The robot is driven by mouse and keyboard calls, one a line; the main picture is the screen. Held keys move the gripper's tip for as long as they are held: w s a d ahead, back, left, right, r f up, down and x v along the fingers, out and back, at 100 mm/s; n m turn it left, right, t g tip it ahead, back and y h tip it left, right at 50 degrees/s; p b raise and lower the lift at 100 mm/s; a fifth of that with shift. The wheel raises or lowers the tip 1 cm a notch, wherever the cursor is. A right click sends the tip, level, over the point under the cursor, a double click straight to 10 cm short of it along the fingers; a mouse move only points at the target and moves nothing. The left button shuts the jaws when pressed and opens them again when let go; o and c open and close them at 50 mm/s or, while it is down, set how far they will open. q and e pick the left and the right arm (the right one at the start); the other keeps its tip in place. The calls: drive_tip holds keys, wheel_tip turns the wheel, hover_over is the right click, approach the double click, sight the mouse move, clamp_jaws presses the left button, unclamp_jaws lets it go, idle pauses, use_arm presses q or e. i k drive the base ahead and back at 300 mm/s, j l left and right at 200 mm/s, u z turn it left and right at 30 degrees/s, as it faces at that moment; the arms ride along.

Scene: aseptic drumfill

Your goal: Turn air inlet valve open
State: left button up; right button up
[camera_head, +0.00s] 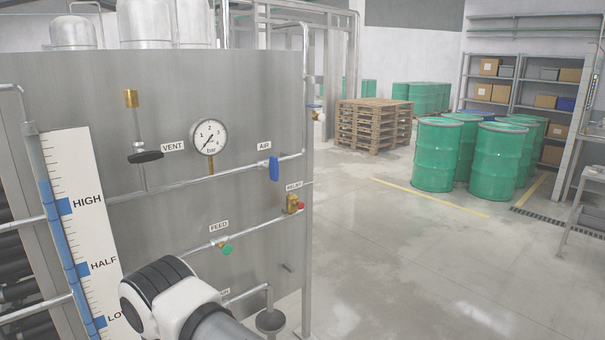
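The air inlet valve has a blue lever handle (273,168) on the pipe beside the AIR label (264,146), on the right part of the grey steel panel (225,95). The handle hangs straight down, across the nearly horizontal pipe (225,174). Nothing touches it. A white and black link of one of my arms shows at the bottom, below and left of the valve. It hides part of the lower panel. Neither of my grippers shows.
A pressure gauge (209,137) and a black VENT handle (146,157) are left of the valve. A relief valve (293,204) and a green FEED handle (226,250) are below. A level scale (85,210) stands left. Green drums (434,155) stand behind open floor on the right.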

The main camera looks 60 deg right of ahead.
sight(274, 168)
drive_tip(key=z, duration=1.75)
drive_tip(key=u, duration=0.3)
